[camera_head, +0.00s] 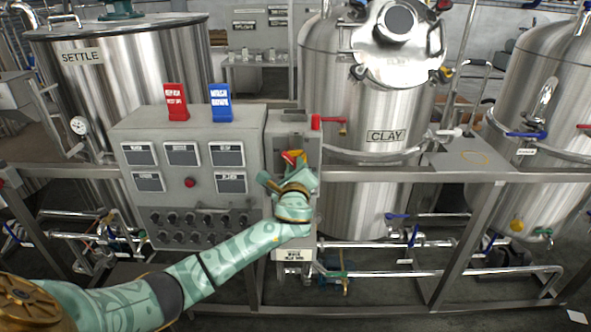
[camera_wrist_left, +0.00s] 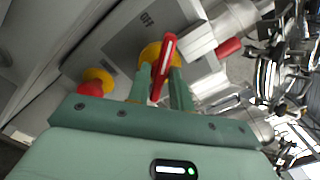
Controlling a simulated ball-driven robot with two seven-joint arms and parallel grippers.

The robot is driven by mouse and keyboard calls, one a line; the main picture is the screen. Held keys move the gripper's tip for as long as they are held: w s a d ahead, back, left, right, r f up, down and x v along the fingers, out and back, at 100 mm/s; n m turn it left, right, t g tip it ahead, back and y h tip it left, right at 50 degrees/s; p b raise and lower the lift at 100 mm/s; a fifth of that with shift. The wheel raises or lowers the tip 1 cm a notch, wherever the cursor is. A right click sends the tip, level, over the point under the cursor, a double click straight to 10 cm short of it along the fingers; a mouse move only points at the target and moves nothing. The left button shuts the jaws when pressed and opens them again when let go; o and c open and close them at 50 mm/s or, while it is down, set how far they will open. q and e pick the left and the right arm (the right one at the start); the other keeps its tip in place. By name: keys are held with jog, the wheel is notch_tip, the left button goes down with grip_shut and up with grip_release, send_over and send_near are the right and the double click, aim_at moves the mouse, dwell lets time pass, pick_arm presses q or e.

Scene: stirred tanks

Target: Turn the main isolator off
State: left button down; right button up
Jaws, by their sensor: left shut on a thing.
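The main isolator's red handle (camera_head: 291,157) sits on a yellow round base on the front of a narrow grey box (camera_head: 306,200), right of the wide control panel. In the left wrist view the red handle (camera_wrist_left: 165,60) stands between my two fingers, with the yellow base (camera_wrist_left: 150,54) behind it. My left gripper (camera_head: 280,178) is shut on the handle; it also shows in the left wrist view (camera_wrist_left: 161,84). The handle looks tilted in the head view. The gripper and wrist hide part of the box front. My right gripper is not in view.
The grey control panel (camera_head: 130,195) carries meters, knobs and a red button. Red and blue signs (camera_head: 221,103) stand on top. Steel tanks, including the CLAY tank (camera_head: 355,120), stand behind a rail (camera_head: 400,175). A red knob on a yellow base (camera_wrist_left: 96,82) lies left of the handle.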

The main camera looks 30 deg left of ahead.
pick_arm(q)
jog(key=shift+f+n+b, duration=0.15)
jog(key=shift+n+b, duration=0.5)
jog(key=shift+n, duration=1.75)
jog(key=shift+f+n+b, duration=0.1)
jog(key=shift+n+b, duration=0.55)
jog(key=shift+n, duration=1.75)
jog(key=c, duration=1.5)
grip_release()
jog(key=shift+o, duration=0.2)
jog(key=shift+s+r, duration=0.1)
jog(key=v, duration=1.6)
jog(key=shift+s+p, duration=0.2)
jog(key=shift+p, duration=0.2)
